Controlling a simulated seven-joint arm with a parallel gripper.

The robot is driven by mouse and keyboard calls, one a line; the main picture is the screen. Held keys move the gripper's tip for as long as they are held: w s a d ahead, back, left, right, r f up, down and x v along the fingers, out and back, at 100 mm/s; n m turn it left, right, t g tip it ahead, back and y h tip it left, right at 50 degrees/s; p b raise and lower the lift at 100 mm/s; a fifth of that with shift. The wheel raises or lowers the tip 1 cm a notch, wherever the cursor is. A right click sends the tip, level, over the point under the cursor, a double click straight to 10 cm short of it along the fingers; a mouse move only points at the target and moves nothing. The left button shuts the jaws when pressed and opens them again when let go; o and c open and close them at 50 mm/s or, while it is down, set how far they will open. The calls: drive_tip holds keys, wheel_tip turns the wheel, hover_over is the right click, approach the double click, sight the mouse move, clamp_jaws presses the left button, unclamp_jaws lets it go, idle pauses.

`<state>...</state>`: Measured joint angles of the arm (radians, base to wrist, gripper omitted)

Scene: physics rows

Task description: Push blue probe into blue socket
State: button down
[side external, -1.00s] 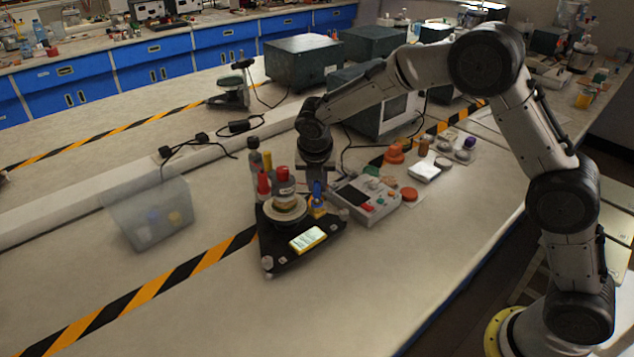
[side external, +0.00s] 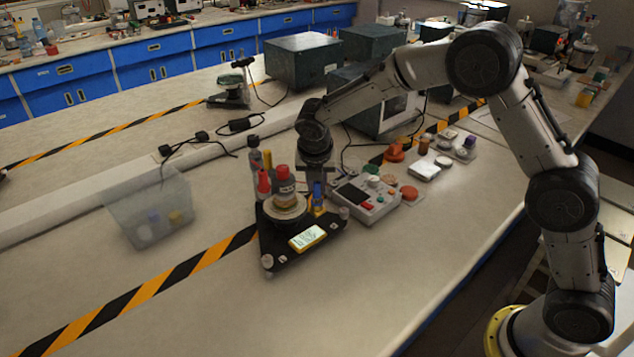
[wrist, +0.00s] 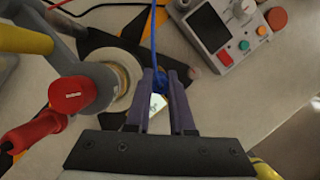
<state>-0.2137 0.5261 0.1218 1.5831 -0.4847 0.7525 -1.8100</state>
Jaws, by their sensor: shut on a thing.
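The blue probe (side external: 318,190) stands roughly upright at the right rear of a black triangular base (side external: 275,262). My gripper (side external: 318,182) points down there, shut on the probe. In the wrist view, the blue probe (wrist: 160,82) sits between my two dark fingers (wrist: 161,88), with a blue cable running up from it. A yellow piece (side external: 318,210) shows just below the probe. I cannot make out the blue socket; the fingers and probe cover that area. Whether the probe tip is in a socket cannot be seen.
A red probe (side external: 263,183) and a red-capped cylinder (side external: 284,180) stand close left of my gripper. A yellow-framed display (side external: 308,237) lies on the base. A grey control box (side external: 365,198) is close on the right.

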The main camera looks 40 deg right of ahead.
drive_tip(key=shift+f, duration=0.65)
idle(0.5)
drive_tip(key=shift+c, duration=2.3)
unclamp_jaws()
drive_tip(key=shift+r, duration=3.75)
